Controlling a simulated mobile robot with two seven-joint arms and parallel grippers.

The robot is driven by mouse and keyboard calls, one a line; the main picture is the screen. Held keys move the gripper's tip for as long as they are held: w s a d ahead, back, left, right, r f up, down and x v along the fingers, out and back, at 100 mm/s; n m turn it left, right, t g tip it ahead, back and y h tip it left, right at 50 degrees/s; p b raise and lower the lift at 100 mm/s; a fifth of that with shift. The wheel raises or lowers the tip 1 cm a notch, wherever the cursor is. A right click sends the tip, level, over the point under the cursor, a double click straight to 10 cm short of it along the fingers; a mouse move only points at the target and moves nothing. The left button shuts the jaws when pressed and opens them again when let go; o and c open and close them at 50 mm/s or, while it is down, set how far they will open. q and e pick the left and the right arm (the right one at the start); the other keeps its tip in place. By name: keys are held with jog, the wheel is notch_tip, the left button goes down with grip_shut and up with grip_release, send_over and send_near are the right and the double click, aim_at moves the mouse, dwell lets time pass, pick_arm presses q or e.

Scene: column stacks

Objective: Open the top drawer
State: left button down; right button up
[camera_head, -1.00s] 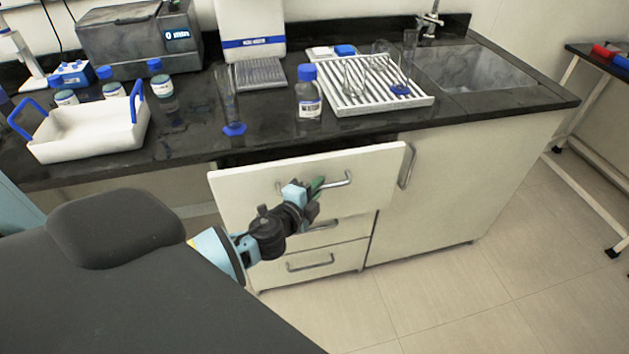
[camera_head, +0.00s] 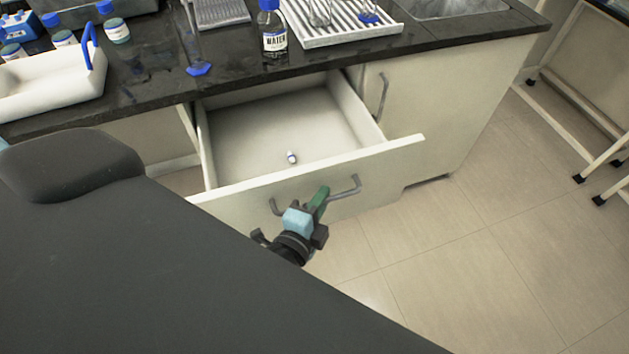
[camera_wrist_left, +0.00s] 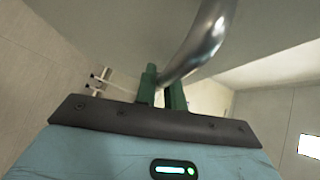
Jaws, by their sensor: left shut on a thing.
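The top drawer (camera_head: 395,158) is pulled well out of the white cabinet under the dark counter. Its inside shows, with a small white bottle (camera_head: 292,157) lying on its floor. The drawer's grey bar handle (camera_head: 347,190) is on its front. In the left wrist view the handle (camera_wrist_left: 205,40) passes between the green fingers of my left gripper (camera_wrist_left: 162,88). My right gripper is not in view. The lower drawers are hidden behind the top drawer and my own body.
The cabinet door handle (camera_head: 382,97) is right of the drawer.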

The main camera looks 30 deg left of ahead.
pick_arm(q)
jog(key=shift+s+d, duration=0.5)
jog(key=shift+d, duration=0.05)
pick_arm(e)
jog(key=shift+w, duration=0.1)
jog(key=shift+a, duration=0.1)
pick_arm(q)
jog(key=c, duration=1.5)
grip_release()
